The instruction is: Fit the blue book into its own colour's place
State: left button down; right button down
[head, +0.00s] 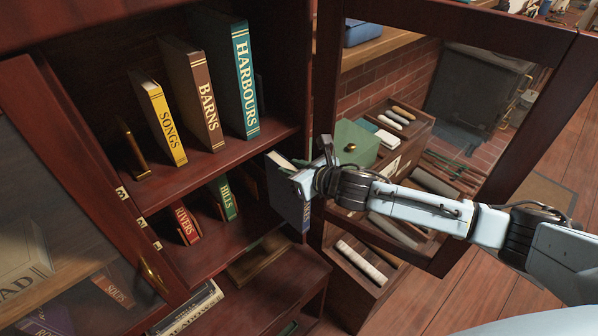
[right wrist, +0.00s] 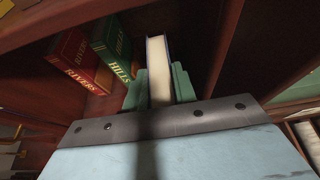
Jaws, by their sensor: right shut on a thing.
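The blue book (head: 287,198) is held upright at the right front of the lower shelf (head: 207,245), to the right of the green HILLS book (head: 223,198). My right gripper (head: 299,178) is shut on it from the front right. In the right wrist view the book's pale page edges (right wrist: 159,68) show between the green fingers of the right gripper (right wrist: 158,88). The red RIVERS book (head: 184,223) stands left of HILLS, with a gap between them. Whether the blue book touches the shelf is hard to tell. My left gripper is not in view.
The upper shelf holds the yellow SONGS (head: 160,120), brown BARNS (head: 200,95) and teal HARBOURS (head: 238,80) books. Open glass doors stand at left (head: 75,150) and right (head: 325,90); my right arm passes in front of the right one. Lower shelf space between HILLS and the blue book is free.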

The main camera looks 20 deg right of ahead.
aim_at(275, 156)
jog(key=shift+w+a, duration=0.35)
jog(key=shift+w, duration=0.55)
jog(key=shift+w+a, duration=0.4)
jog(key=shift+w, duration=0.45)
jog(key=shift+w+a, duration=0.35)
jog(key=shift+w, duration=0.55)
jog(key=shift+w+a+f+b, duration=0.15)
jog(key=shift+w+a+b, duration=0.2)
jog(key=shift+w, duration=0.5)
jog(key=shift+w+a+f+b, duration=0.1)
jog(key=shift+w+a+b, duration=0.15)
jog(key=shift+w, duration=0.55)
jog(key=shift+w+a+f+b, duration=0.15)
jog(key=shift+w+a+b, duration=0.2)
jog(key=shift+w, duration=0.5)
jog(key=shift+a, duration=0.1)
jog(key=c, duration=1.1)
grip_release()
jog(key=shift+f, duration=0.1)
